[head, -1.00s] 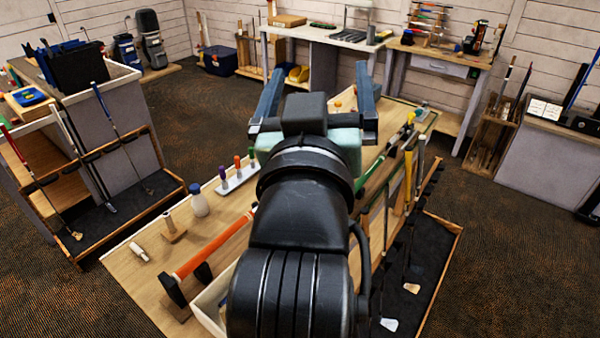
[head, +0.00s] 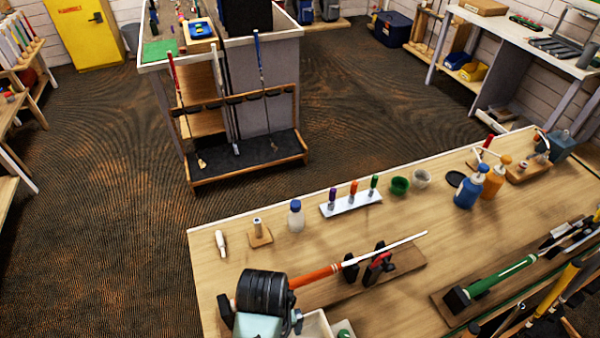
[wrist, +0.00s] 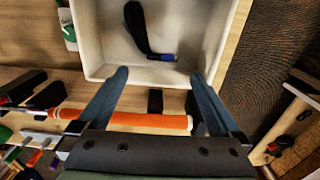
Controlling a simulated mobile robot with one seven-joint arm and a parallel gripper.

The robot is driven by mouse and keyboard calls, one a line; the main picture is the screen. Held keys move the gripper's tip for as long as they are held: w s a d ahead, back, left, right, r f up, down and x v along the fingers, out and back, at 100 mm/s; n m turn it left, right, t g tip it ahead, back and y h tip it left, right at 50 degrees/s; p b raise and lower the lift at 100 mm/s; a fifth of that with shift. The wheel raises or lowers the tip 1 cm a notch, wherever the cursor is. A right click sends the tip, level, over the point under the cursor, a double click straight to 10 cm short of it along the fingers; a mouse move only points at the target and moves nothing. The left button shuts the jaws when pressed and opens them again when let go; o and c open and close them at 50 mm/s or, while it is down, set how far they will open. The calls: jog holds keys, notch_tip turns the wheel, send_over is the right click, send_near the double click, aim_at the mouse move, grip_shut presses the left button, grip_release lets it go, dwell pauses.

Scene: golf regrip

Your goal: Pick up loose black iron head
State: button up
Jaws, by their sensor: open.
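The loose black iron head (wrist: 135,28) lies in a white tray (wrist: 97,68) in the wrist view. It is a dark, curved piece with a blue band on its short neck, near the tray's middle. My gripper (wrist: 158,75) is open and empty. Its two blue-grey fingers are spread at the tray's near edge, with the iron head beyond and between their tips. In the head view only a corner of the white tray (head: 316,325) shows at the bottom edge, beside my wrist. The iron head cannot be seen there.
An orange-gripped club (head: 318,275) lies across the bench (head: 400,225), held by black clamps (head: 377,264); its grip (wrist: 125,120) passes under my gripper. Bottles, a tool rack (head: 350,203) and a green-gripped club (head: 502,275) stand or lie nearby. The bench's back middle is fairly clear.

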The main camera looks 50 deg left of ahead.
notch_tip(320, 180, down, 3)
jog(key=shift+w+r, duration=0.1)
jog(key=shift+w, duration=0.05)
jog(key=shift+f+p, duration=0.95)
jog(key=shift+f, duration=1.65)
jog(key=c, duration=1.5)
